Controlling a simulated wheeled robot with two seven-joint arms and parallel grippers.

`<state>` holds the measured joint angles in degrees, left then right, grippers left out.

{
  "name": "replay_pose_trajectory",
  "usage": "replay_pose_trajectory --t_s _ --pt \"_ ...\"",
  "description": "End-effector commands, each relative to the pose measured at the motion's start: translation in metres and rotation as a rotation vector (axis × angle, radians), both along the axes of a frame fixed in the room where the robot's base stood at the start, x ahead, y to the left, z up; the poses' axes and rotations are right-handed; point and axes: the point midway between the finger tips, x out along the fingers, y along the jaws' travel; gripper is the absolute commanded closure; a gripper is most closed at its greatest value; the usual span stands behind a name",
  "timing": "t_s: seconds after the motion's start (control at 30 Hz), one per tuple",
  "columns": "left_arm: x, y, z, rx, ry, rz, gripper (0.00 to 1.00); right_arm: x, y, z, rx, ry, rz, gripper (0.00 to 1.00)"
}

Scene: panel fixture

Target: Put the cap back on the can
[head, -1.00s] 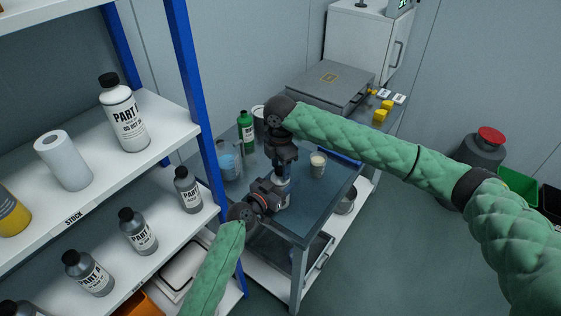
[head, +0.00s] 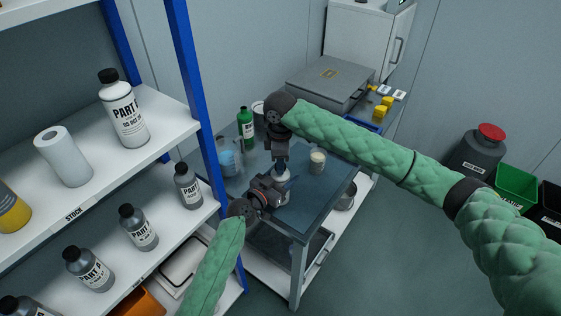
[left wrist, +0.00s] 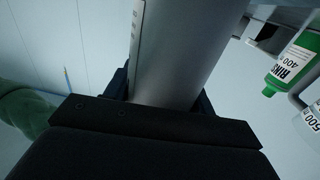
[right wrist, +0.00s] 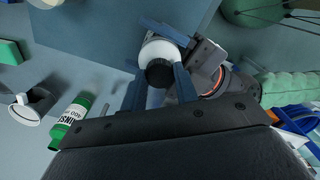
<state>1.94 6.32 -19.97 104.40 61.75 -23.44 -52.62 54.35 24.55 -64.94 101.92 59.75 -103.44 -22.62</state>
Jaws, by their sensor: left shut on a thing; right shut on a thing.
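The can (head: 283,178) is a pale cylinder held upright over the blue-grey cart top. Its grey side fills the middle of the left wrist view (left wrist: 185,50). My left gripper (head: 277,187) is shut on its side. My right gripper (head: 281,165) points down directly above the can. In the right wrist view, the black cap (right wrist: 160,72) is between its blue fingers, lined up with the can's white top (right wrist: 158,48). I cannot tell whether the cap is seated or just above the opening. The gripper hides the cap in the head view.
A green rinse bottle (head: 246,127), a clear beaker with blue contents (head: 229,160) and a pale cup (head: 317,161) stand close around the grippers. A grey flat case (head: 330,82) lies behind. The blue-posted shelf (head: 196,100) is close on the left.

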Motion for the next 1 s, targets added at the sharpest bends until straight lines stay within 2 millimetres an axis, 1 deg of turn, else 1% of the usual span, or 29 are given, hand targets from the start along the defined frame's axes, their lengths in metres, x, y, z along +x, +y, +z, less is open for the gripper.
replay_pose_trajectory --t_s 0.1,0.27,0.3,0.37,0.4,0.73,0.87,1.0 --pt "0.000 0.000 0.000 0.000 0.000 0.001 1.00 -0.001 0.001 -0.001 0.001 0.002 -0.152 0.98" --pt "0.000 0.000 0.000 0.000 0.000 0.000 1.00 -0.001 0.001 0.000 0.000 0.001 -0.150 0.98" --pt "0.000 0.000 0.000 0.000 0.000 0.000 1.00 0.000 0.001 0.000 0.000 0.001 -0.149 0.63" --pt "0.000 0.000 0.000 0.000 0.000 0.000 1.00 0.000 0.001 0.000 0.000 0.000 -0.149 0.51" --pt "0.000 0.000 0.000 0.000 0.000 0.000 1.00 0.000 0.001 0.000 0.000 0.000 -0.148 0.49" --pt "0.000 0.000 0.000 0.000 0.000 0.000 1.00 0.000 0.000 0.003 0.000 -0.001 -0.147 0.49" --pt "0.000 0.000 0.000 0.000 0.000 0.000 1.00 0.001 0.001 0.014 0.001 -0.002 -0.148 0.49" --pt "0.000 0.000 0.000 0.000 0.000 0.000 1.00 0.000 0.000 0.030 0.000 -0.002 -0.147 0.49"
